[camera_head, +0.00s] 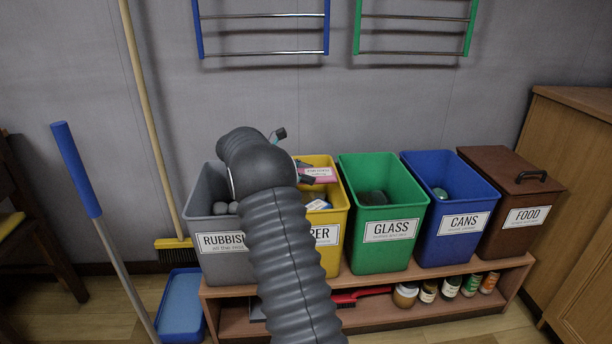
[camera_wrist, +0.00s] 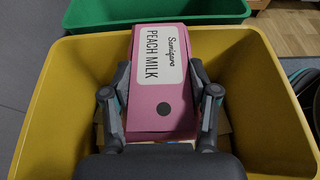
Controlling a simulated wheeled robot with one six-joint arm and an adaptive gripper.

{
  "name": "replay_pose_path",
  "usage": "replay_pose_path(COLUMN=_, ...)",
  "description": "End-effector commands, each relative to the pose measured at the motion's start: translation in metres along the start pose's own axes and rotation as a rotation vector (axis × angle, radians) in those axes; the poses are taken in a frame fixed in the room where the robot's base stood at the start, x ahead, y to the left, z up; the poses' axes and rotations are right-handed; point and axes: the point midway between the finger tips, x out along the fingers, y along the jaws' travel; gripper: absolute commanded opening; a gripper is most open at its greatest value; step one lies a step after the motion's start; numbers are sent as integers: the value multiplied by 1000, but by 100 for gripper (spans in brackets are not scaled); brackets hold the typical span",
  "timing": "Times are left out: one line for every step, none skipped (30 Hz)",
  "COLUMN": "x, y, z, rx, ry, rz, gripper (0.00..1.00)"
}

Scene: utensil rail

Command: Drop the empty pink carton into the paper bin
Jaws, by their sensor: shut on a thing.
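The pink carton (camera_wrist: 161,85), labelled "PEACH MILK", is held between the two fingers of my gripper (camera_wrist: 161,105) in the wrist view. It also shows as a small pink patch (camera_head: 318,174) in the head view, mostly hidden by my arm. The yellow paper bin (camera_wrist: 57,95) surrounds the carton and fingers in the wrist view, so the carton is over or within its mouth. In the head view the paper bin (camera_head: 333,222) stands behind my arm, its label partly covered. Other items lie inside it. How deep the carton sits is unclear.
The grey rubbish bin (camera_head: 228,265) is left of the paper bin. The green glass bin (camera_head: 378,253), blue cans bin (camera_head: 437,249) and brown lidded food bin (camera_head: 489,236) stand to the right on a wooden shelf (camera_head: 430,312). A broom (camera_head: 150,110) leans on the wall.

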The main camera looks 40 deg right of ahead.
Motion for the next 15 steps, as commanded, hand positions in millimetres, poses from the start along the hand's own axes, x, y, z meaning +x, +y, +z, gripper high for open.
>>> replay_pose_path(x=1, y=0, z=-3, rx=1, ry=0, rz=1, gripper=42)
replay_pose_path(x=1, y=0, z=-3, rx=1, ry=0, rz=1, gripper=42)
replay_pose_path(x=1, y=0, z=-3, rx=1, ry=0, rz=1, gripper=42)
replay_pose_path(x=1, y=0, z=-3, rx=1, ry=0, rz=1, gripper=42)
replay_pose_path(x=1, y=0, z=-3, rx=1, ry=0, rz=1, gripper=42)
replay_pose_path(x=0, y=0, z=-2, rx=1, ry=0, rz=1, gripper=42)
replay_pose_path(x=0, y=0, z=-2, rx=0, ry=0, rz=1, gripper=42)
replay_pose_path(x=0, y=0, z=-2, rx=0, ry=0, rz=1, gripper=42)
replay_pose_path(x=0, y=0, z=-2, rx=1, ry=0, rz=1, gripper=42)
replay_pose_path(x=0, y=0, z=-2, rx=0, ry=0, rz=1, gripper=62)
replay_pose_path(x=0, y=0, z=-2, rx=0, ry=0, rz=1, gripper=69)
replay_pose_path(x=0, y=0, z=-2, rx=1, ry=0, rz=1, gripper=79)
replay_pose_path(x=0, y=0, z=-2, rx=1, ry=0, rz=1, gripper=87)
replay_pose_path(x=0, y=0, z=-2, rx=1, ry=0, rz=1, gripper=88)
replay_pose_path(x=0, y=0, z=-2, rx=1, ry=0, rz=1, gripper=88)
